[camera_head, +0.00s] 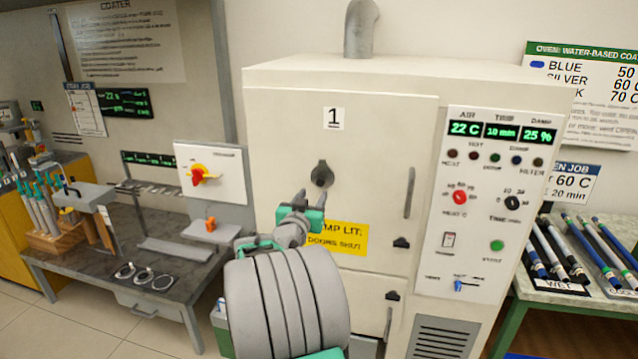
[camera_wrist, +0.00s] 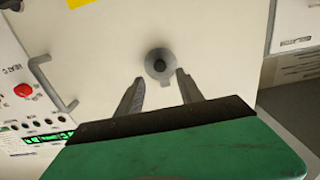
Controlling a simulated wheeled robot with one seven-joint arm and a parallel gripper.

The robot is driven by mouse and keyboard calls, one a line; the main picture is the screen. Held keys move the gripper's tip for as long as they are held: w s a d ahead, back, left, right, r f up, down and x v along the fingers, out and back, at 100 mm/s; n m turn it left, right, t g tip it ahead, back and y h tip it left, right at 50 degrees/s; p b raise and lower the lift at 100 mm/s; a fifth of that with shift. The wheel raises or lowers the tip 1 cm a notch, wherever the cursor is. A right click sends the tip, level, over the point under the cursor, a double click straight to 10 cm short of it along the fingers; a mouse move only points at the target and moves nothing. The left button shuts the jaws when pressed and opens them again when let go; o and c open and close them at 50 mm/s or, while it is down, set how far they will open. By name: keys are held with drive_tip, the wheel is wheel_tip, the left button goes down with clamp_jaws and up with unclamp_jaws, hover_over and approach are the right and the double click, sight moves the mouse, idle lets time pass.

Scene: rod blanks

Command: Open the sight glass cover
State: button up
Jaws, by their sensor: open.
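The sight glass cover (camera_head: 322,174) is a small dark grey round disc with a narrower top, on the upper door of the cream oven (camera_head: 270,140), below the number 1 label. It covers the glass behind it. In the wrist view, which is turned over, the cover (camera_wrist: 158,66) has a dark round knob at its middle. My gripper (camera_head: 312,198) is open and empty just below and in front of the cover. In the wrist view, my two fingertips (camera_wrist: 159,78) stand apart either side of the knob's line. I cannot tell the remaining gap to the door.
A door handle (camera_head: 409,192) and a control panel (camera_head: 496,205) are right of the cover. A yellow lamp sign (camera_head: 350,238) is below it. A workbench (camera_head: 125,240) with tools stands left, and a table with rods (camera_head: 555,250) right.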

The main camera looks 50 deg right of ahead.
sight(320, 183)
drive_tip(key=p+x, duration=0.2)
drive_tip(key=x, duration=0.5)
drive_tip(key=shift+w+d+r, duration=0.15)
drive_tip(key=shift+d, duration=0.2)
clamp_jaws()
idle(1.0)
